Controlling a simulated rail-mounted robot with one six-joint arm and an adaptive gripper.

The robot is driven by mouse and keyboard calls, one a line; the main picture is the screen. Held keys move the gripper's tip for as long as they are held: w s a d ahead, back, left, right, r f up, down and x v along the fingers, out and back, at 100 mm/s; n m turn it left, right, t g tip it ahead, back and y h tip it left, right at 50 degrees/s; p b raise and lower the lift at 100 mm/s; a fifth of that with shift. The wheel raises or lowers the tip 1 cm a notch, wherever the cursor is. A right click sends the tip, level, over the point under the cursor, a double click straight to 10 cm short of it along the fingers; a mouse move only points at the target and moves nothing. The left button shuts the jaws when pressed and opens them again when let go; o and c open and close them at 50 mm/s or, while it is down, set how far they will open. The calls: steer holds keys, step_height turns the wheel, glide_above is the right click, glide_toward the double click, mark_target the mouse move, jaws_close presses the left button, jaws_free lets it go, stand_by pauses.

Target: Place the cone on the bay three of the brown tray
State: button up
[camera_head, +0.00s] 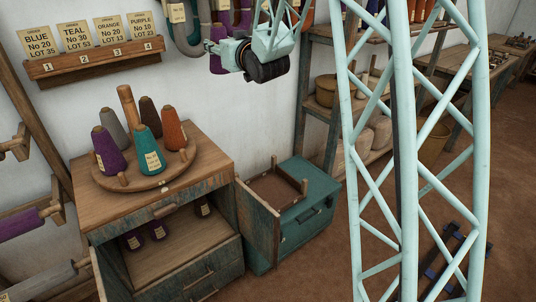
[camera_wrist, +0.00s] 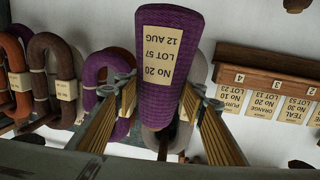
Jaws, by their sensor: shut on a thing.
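My gripper (camera_wrist: 160,98) is shut on a purple yarn cone (camera_wrist: 168,60), whose label reads No 20, LOT 57, 12 AUG. A finger lies on each side of its narrower end. In the head view my gripper (camera_head: 228,52) is high near the wall, with the purple cone (camera_head: 217,62) at its left. No bay marked three on a brown tray can be made out for certain. A brown wooden rack (camera_head: 98,66) on the wall is numbered 1 to 4 and holds order cards.
A round board (camera_head: 130,178) on the wooden cabinet (camera_head: 190,150) carries several cones, including a teal cone (camera_head: 148,150). Yarn hanks (camera_wrist: 50,75) hang on the wall. Shelves (camera_head: 325,100) stand right of the chest.

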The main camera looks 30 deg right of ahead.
steer(key=w+d+f+n+y, duration=0.15)
steer(key=d+f, duration=0.25)
steer(key=f, duration=0.7)
steer(key=w+d+f, duration=0.2)
steer(key=d+f, duration=0.1)
steer(key=f, duration=0.7)
steer(key=w+d+f+y, duration=0.15)
steer(key=d+f, duration=0.25)
steer(key=f, duration=0.7)
steer(key=s+d+f, duration=0.1)
steer(key=s+f, duration=0.2)
steer(key=f, duration=0.7)
steer(key=s+d+f+n+y, duration=0.1)
steer(key=s+f, duration=0.3)
steer(key=f, duration=0.6)
steer(key=s+d+f+n+g+y, duration=0.1)
steer(key=s+d+f, duration=0.2)
steer(key=f, duration=0.7)
steer(key=shift+s+p, duration=0.35)
steer(key=shift+s, duration=0.15)
step_height(320, 180, down, 6)
steer(key=b, duration=0.1)
steer(key=shift+f, duration=0.2)
steer(key=shift+f+b, duration=0.6)
steer(key=shift+f, duration=1.15)
